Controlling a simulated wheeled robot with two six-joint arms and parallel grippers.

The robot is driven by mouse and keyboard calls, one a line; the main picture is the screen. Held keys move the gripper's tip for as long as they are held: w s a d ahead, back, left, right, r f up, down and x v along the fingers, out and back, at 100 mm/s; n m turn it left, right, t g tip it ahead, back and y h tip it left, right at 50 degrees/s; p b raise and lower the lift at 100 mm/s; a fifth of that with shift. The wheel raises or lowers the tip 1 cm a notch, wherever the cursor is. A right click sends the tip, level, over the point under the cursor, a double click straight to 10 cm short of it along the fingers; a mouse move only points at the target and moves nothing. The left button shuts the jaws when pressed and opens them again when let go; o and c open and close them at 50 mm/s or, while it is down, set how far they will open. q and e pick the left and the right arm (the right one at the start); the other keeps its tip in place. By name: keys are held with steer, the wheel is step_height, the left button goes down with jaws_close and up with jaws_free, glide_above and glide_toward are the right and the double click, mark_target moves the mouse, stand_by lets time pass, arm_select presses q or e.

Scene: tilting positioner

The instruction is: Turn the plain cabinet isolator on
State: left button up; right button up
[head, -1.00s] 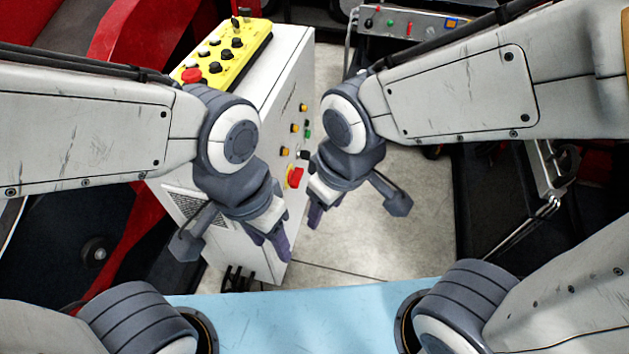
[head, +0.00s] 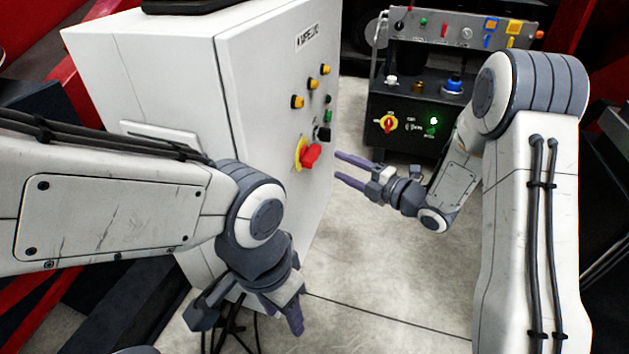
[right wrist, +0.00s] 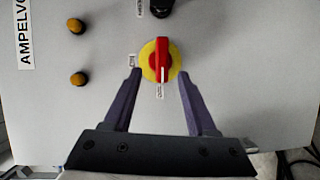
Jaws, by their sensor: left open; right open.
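The white cabinet's (head: 270,110) isolator is a red rotary handle (head: 312,155) on a round yellow plate. In the right wrist view the isolator (right wrist: 162,58) has its handle upright in the picture, with a white line at its lower end by a small label. A second small label is at its left. My right gripper (head: 338,167) is open and empty, just in front of the isolator and facing it. In the right wrist view its fingertips flank the plate's lower part; contact cannot be told. My left gripper (head: 283,314) is low before the cabinet, open and pointing down.
Several yellow buttons (head: 312,83) and a black knob (head: 323,132) sit above the isolator. A black cabinet (head: 400,155) behind carries another red-and-yellow isolator (head: 389,124) and a lit green lamp (head: 433,121). Clear floor (head: 370,260) lies right of the white cabinet.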

mark_target(317, 157)
arm_select(q)
step_height(317, 157, down, 4)
steer(key=b, duration=0.3)
arm_select(e)
steer(key=shift+n+y, duration=0.5)
steer(key=shift+y, duration=0.1)
steer(key=x, duration=0.6)
steer(key=f+x, duration=0.1)
steer(key=x, duration=0.2)
steer(key=shift+w+a, duration=0.15)
steer(key=shift+w, duration=0.1)
jaws_close()
